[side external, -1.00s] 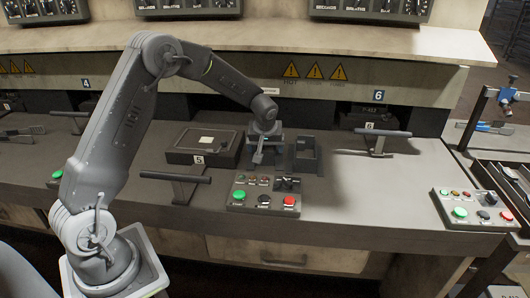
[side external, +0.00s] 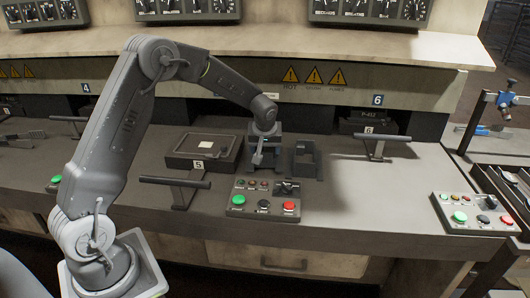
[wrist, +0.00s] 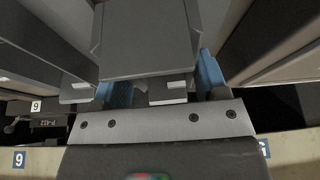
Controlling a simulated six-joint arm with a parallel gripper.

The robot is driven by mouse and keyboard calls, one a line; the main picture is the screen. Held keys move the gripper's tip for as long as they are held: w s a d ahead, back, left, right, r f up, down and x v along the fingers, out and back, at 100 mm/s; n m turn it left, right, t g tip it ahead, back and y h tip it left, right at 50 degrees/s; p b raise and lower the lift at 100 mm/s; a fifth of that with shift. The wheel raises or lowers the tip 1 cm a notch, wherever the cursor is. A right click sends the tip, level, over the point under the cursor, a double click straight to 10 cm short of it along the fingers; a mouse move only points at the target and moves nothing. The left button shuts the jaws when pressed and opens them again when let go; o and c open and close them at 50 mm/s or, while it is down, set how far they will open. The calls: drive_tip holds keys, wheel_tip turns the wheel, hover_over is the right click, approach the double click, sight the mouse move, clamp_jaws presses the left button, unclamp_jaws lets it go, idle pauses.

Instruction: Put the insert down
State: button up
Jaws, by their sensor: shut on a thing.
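My gripper (side external: 262,150) is low over the bench, between the number 5 box and a dark open-topped holder. In the wrist view, its blue-padded fingers (wrist: 165,82) stand on either side of a flat grey piece, which I take to be the insert (wrist: 150,45). The gripper is shut on it. The insert's far end runs out of the top of the wrist view. In the side view the insert is hard to separate from the gripper, and I cannot tell whether its underside touches the bench.
The dark box (side external: 181,158) with a pale plate on top is left of my gripper. The dark holder (side external: 306,160) is close on the right. A button panel (side external: 263,198) and a bar handle (side external: 175,182) are in front. Bare bench (side external: 345,200) lies farther right.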

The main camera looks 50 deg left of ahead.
wheel_tip(320, 180, up, 17)
drive_tip(key=s+a+m+h, duration=0.7)
drive_tip(key=s+a+m, duration=0.7)
drive_tip(key=m, duration=0.5)
drive_tip(key=f, duration=0.8)
drive_tip(key=shift+d+f, duration=0.2)
drive_tip(key=shift+d, duration=0.05)
drive_tip(key=shift+f, duration=2.3)
drive_tip(key=shift+f, duration=0.2)
drive_tip(key=o, duration=1.2)
